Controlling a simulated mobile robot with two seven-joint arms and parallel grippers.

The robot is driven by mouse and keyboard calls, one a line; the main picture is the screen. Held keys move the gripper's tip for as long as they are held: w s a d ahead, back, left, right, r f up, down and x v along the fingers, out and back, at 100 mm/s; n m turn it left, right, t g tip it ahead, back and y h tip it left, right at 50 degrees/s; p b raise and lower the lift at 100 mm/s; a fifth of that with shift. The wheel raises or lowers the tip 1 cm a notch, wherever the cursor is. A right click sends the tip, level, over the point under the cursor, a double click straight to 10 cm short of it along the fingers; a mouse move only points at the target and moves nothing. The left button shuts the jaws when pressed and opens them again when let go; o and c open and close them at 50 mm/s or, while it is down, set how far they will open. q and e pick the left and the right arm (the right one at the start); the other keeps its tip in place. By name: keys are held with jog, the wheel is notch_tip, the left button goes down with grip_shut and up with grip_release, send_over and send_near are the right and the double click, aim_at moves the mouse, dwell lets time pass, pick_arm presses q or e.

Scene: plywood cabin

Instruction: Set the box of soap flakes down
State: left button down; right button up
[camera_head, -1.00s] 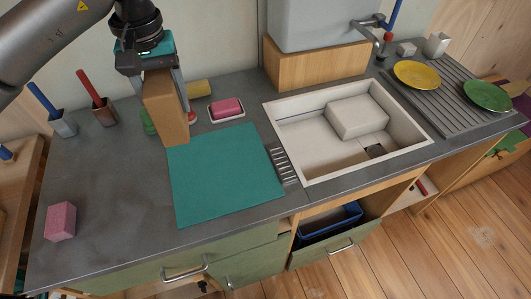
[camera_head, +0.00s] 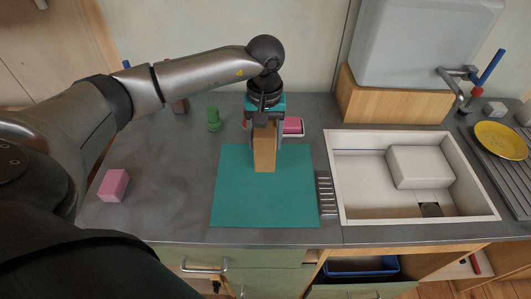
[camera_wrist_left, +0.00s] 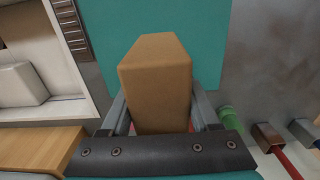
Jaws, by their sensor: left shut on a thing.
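The box of soap flakes (camera_head: 265,150), a plain brown upright block, is between the fingers of my left gripper (camera_head: 265,128). The gripper is shut on it from above. In the head view the box shows over the back middle part of the teal mat (camera_head: 240,205). I cannot tell whether its base touches the mat. In the left wrist view the box (camera_wrist_left: 156,85) fills the space between the fingers, with the mat (camera_wrist_left: 205,40) behind it. My right gripper is not in view.
A sink (camera_head: 350,205) with a pale block (camera_head: 420,166) in it lies to the right, past a slotted strip (camera_head: 325,192). A pink soap (camera_head: 293,125) and a green bottle (camera_head: 214,119) stand behind the mat. A pink block (camera_head: 113,185) is at left. The mat's front is clear.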

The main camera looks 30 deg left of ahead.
pick_arm(q)
jog(key=shift+f, duration=2.5)
jog(key=shift+f+b, duration=0.2)
jog(key=shift+b, duration=0.15)
jog(key=shift+c, duration=0.6)
grip_release()
jog(key=shift+r, duration=0.1)
